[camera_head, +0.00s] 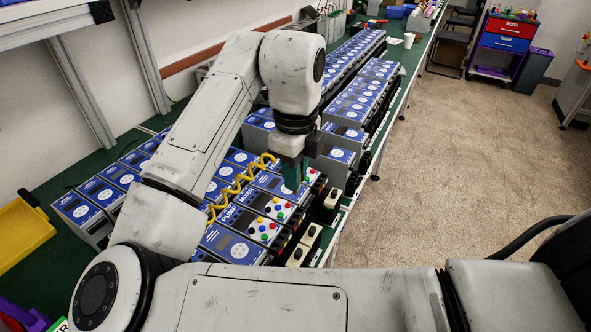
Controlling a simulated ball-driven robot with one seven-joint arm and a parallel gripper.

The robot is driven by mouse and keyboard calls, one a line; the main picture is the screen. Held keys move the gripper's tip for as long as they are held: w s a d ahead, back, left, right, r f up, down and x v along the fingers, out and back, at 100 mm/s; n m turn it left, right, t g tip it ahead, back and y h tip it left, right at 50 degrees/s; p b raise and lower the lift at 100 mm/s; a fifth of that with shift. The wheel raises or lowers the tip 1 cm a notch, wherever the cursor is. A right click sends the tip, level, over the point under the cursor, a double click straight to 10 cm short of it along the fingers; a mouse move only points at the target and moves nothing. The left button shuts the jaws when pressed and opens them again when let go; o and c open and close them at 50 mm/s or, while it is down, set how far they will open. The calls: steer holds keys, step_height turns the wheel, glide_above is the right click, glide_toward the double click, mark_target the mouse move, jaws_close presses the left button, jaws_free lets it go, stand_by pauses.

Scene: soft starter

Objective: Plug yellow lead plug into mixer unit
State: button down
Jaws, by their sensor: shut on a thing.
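The yellow coiled lead (236,184) runs over the blue-faced units, with its upper end close to my gripper (291,184). My gripper points down over the right part of the row, near the coloured sockets, and is shut on the lead's plug. The plug itself is hidden by the fingers. The mixer unit (257,199), labelled MIXER, has a white panel with red, yellow, green and blue round parts. It lies just below and left of the fingers. I cannot tell whether the plug touches a socket.
The pump unit (238,220), labelled PUMP, stands beside the mixer unit. Rows of similar blue-faced units (365,88) fill the green bench. A yellow tray (22,236) is at the left. A white cup (409,40) stands at the far end. Open floor lies to the right.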

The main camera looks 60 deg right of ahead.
mark_target(295, 194)
steer(key=shift+f+b, duration=2.05)
steer(key=shift+f, duration=0.85)
steer(key=shift+f+b, duration=0.75)
steer(key=shift+f, duration=0.55)
steer(key=c, duration=1)
jaws_free()
steer(key=shift+r, duration=0.1)
step_height(295, 194, up, 11)
steer(key=shift+f+p, duration=0.2)
steer(key=shift+p, duration=0.15)
